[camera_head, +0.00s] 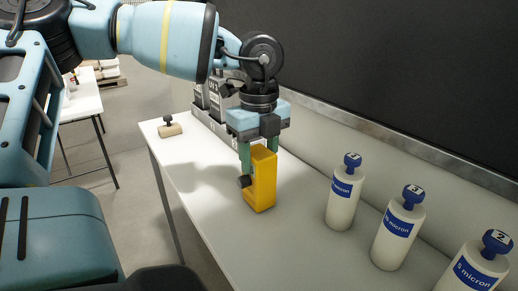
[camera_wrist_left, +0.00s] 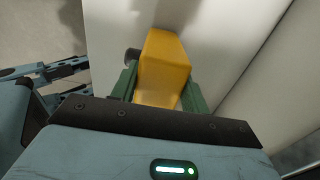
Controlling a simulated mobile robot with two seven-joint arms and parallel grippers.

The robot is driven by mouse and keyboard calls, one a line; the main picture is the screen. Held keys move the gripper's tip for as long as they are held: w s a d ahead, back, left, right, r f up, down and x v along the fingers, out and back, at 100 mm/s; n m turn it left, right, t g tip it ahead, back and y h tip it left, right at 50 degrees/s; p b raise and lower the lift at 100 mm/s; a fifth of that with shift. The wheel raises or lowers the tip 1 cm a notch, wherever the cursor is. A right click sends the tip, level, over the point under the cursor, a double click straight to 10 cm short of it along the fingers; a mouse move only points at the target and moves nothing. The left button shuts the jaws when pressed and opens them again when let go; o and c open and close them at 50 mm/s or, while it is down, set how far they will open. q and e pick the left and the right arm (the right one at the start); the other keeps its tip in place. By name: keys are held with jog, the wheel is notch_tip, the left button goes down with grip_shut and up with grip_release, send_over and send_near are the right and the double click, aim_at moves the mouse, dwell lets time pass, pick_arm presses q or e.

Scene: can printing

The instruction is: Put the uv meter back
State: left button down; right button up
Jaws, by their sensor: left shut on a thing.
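The uv meter is a yellow block (camera_head: 262,185) with a dark knob on its side. My left gripper (camera_head: 259,152) comes down from above with its green fingers shut on the upper part of the meter. The meter is upright at the white table (camera_head: 192,172); I cannot tell whether its bottom touches the top. In the left wrist view the yellow meter (camera_wrist_left: 162,65) sits between the two green fingers (camera_wrist_left: 160,88), with the dark knob at its left. My right gripper is not in view.
Several white bottles with blue caps, one of them this bottle (camera_head: 344,192), stand to the right along the back wall. Dark devices (camera_head: 213,98) stand behind my gripper. A stamp-like wooden block (camera_head: 170,129) lies at the far left end. Free tabletop lies around the meter.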

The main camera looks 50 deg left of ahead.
pick_arm(q)
jog(key=shift+f, duration=0.2)
jog(key=c, duration=0.7)
grip_release()
jog(key=shift+r, duration=0.15)
notch_tip(320, 180, up, 12)
jog(key=shift+r+p, duration=0.1)
jog(key=shift+p, duration=0.5)
